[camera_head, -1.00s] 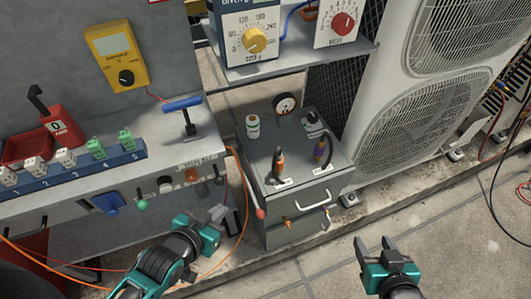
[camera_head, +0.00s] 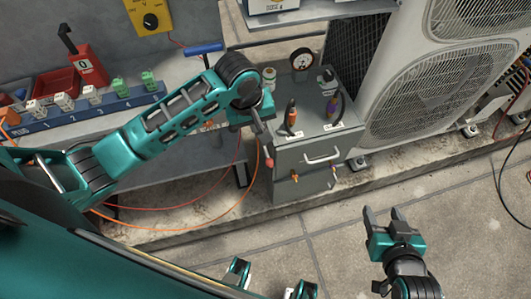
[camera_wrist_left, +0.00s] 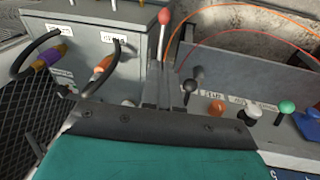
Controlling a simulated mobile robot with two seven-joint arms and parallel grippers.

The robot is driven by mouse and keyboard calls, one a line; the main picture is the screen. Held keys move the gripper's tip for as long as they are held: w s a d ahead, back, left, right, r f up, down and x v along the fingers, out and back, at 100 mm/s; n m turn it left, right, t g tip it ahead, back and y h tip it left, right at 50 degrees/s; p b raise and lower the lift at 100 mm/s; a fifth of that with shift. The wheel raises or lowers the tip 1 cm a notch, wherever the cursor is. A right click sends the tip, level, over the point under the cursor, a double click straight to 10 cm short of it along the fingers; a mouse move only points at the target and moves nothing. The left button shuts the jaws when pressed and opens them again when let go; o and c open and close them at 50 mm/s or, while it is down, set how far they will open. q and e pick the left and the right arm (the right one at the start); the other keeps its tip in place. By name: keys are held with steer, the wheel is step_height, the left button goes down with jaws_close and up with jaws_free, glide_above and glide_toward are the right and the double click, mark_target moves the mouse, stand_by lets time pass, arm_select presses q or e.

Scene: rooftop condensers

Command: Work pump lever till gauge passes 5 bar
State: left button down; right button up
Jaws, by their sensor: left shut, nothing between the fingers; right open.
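A lever with a red knob (camera_head: 268,162) stands at the left side of the grey cabinet (camera_head: 305,158). It also shows in the left wrist view (camera_wrist_left: 164,17), its rod running down behind my fingers. The round gauge (camera_head: 302,60) stands on top of the cabinet at the back; its needle is too small to read. My left gripper (camera_head: 259,126) is shut and empty, just above the red knob in the head view; its fingers also show in the left wrist view (camera_wrist_left: 168,75). I cannot tell whether they touch the lever. My right gripper (camera_head: 383,217) is open and empty over the paving.
Hoses with orange (camera_head: 291,113) and purple (camera_head: 332,103) ends and a small white bottle (camera_head: 268,77) are on the cabinet top. A bench with a blue T-handle (camera_head: 204,49) is at left, coloured knobs along its front. A condenser (camera_head: 420,80) stands at right. The paving in front is clear.

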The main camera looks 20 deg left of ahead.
arm_select(q)
steer(key=shift+a+r+n+g+y, duration=0.3)
steer(key=shift+a+r+n+y, duration=0.1)
steer(key=shift+a+r, duration=0.15)
steer(key=b, duration=0.3)
glide_above(265, 151)
steer(key=s+a, duration=0.1)
steer(key=s, duration=0.1)
step_height(265, 151, down, 10)
steer(key=f, duration=0.1)
steer(key=shift+s+d+f+b, duration=0.15)
steer(key=shift+d+f, duration=0.3)
steer(key=shift+f, duration=0.1)
steer(key=shift+s+d+f+b, duration=0.15)
steer(key=shift+d+f, duration=0.3)
steer(key=shift+f, duration=0.05)
